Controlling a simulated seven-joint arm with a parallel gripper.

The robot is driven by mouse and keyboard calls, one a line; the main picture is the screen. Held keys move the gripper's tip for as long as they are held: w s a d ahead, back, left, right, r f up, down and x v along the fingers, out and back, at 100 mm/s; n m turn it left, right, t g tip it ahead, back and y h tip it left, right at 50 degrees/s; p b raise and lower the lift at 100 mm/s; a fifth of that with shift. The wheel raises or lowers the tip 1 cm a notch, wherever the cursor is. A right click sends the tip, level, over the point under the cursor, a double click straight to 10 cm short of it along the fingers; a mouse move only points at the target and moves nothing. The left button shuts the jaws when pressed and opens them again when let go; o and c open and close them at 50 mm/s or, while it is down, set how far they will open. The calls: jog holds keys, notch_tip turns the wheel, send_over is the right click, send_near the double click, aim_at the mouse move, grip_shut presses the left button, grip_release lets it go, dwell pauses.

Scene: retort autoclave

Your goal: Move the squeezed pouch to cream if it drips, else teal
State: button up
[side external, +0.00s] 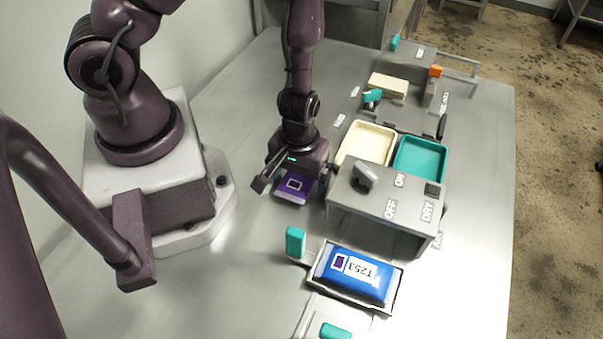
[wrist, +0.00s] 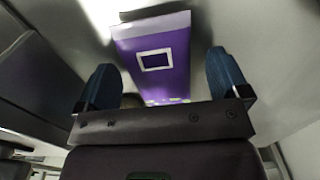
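A blue pouch (side external: 366,287) marked T253, with a small purple square on its label, lies in a shallow tray (side external: 325,284) at the front centre in the side view. The cream tray (side external: 371,142) and teal tray (side external: 420,160) sit side by side behind a grey box. My gripper (side external: 292,183) points down left of that box, over a purple card (side external: 293,188) with a white square outline. In the wrist view, the card (wrist: 155,55) shows between my two blue-tipped fingers (wrist: 163,82). The fingers are apart, with gaps beside the card. I see no drip on the pouch.
The grey box (side external: 375,208) bears OFF, ON and DRY labels and a grey lever (side external: 365,175). A teal handle (side external: 295,242) stands by the pouch tray; another teal handle (side external: 335,331) is at the front. A cream block (side external: 388,84) and an orange-topped post (side external: 435,72) are farther back.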

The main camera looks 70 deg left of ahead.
jog(key=c, duration=1.1)
jog(key=shift+r, duration=0.1)
